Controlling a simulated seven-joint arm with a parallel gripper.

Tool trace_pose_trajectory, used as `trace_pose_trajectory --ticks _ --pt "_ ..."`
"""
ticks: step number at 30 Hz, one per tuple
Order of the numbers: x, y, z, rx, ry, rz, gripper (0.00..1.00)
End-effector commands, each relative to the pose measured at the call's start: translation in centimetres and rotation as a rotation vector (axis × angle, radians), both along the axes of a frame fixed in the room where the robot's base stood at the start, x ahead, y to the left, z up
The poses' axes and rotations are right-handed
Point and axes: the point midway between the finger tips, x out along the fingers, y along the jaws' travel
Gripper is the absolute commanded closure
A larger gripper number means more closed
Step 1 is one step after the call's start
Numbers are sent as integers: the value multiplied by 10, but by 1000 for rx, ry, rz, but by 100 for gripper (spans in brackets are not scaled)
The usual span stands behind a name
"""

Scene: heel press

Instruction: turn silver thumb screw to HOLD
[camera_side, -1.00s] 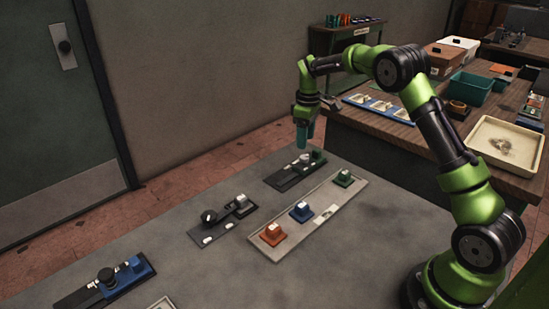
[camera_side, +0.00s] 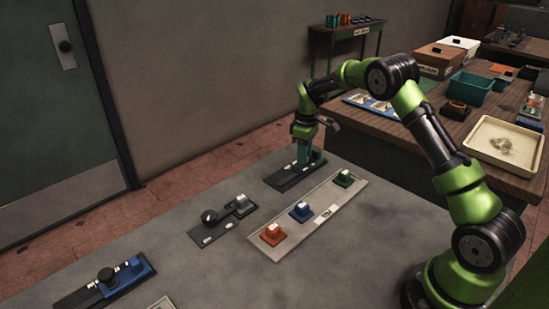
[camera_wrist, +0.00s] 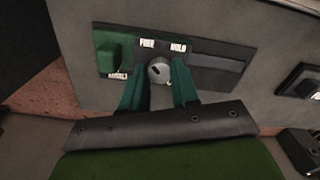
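The silver thumb screw (camera_wrist: 158,69) is a round metal knob with a dark mark on its face. It sits on a dark plate (camera_wrist: 216,62) below the white labels FREE (camera_wrist: 147,43) and HOLD (camera_wrist: 179,47). My gripper (camera_wrist: 160,76) has one teal finger on each side of the screw, close to it; I see no clear grip on it. In the side view my gripper (camera_side: 303,157) is lowered over the far plate (camera_side: 283,181) and hides the screw. A green block (camera_wrist: 113,48) is at the plate's left end in the wrist view.
A tray (camera_side: 263,246) with orange (camera_side: 274,232), blue (camera_side: 301,210) and green (camera_side: 343,177) blocks stands beside the plate.

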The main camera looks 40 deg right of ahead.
Motion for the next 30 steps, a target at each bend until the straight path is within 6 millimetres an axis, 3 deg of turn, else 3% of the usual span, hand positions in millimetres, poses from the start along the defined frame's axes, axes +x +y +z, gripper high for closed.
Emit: trace_pose_trajectory --ticks 1,3,14,30 --pt "0 0 0 0 0 0 89" --pt "0 0 0 0 0 0 100" --pt "0 0 0 0 0 -60 100" --pt "0 0 0 0 2 -501 100"
